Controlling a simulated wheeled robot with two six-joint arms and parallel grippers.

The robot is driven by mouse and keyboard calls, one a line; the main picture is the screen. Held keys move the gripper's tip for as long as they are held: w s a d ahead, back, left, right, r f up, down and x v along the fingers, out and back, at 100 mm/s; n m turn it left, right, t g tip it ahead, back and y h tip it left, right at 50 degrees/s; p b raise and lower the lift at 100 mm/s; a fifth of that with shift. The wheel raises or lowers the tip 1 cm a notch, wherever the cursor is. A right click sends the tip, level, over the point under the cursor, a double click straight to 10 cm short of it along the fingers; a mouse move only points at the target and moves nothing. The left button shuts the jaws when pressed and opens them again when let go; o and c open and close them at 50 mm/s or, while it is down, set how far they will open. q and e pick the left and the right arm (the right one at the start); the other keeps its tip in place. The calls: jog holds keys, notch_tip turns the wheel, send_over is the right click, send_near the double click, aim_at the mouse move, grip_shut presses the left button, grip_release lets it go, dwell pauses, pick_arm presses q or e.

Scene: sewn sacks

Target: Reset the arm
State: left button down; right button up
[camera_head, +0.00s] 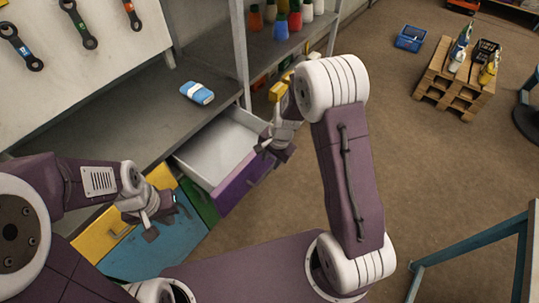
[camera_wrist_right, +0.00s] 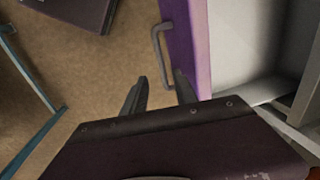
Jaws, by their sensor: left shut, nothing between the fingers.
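My right gripper (camera_head: 268,148) is in front of the purple drawer front (camera_head: 243,184). The drawer is pulled out and its white inside (camera_head: 218,146) looks empty. In the right wrist view my right gripper (camera_wrist_right: 160,80) has its two fingers apart with nothing clearly between them. The grey handle (camera_wrist_right: 158,42) of the purple drawer (camera_wrist_right: 186,40) is just beyond the fingertips; I cannot tell whether they touch. My left gripper (camera_head: 160,208) is shut and empty, in front of the blue cabinet front (camera_head: 155,245) at the lower left.
A blue and white packet (camera_head: 197,93) lies on the grey worktop (camera_head: 135,105). Wrenches hang on the back board. Shelves with bottles (camera_head: 281,27) stand behind. A pallet (camera_head: 455,85) is on the floor at the far right; a blue frame (camera_head: 470,243) is at lower right. Open floor lies between.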

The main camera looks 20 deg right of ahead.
jog(key=s+r+n+t, duration=0.1)
jog(key=s+r+n, duration=0.15)
jog(key=r, duration=0.65)
jog(key=s+d+n+g+h, duration=0.1)
jog(key=s+d+n, duration=0.2)
jog(key=s+n, duration=0.4)
jog(key=s, duration=0.6)
jog(key=shift+s+f+n+g, duration=0.25)
jog(key=shift+s+n+g, duration=0.05)
jog(key=shift+s+n, duration=0.05)
jog(key=shift+s, duration=0.1)
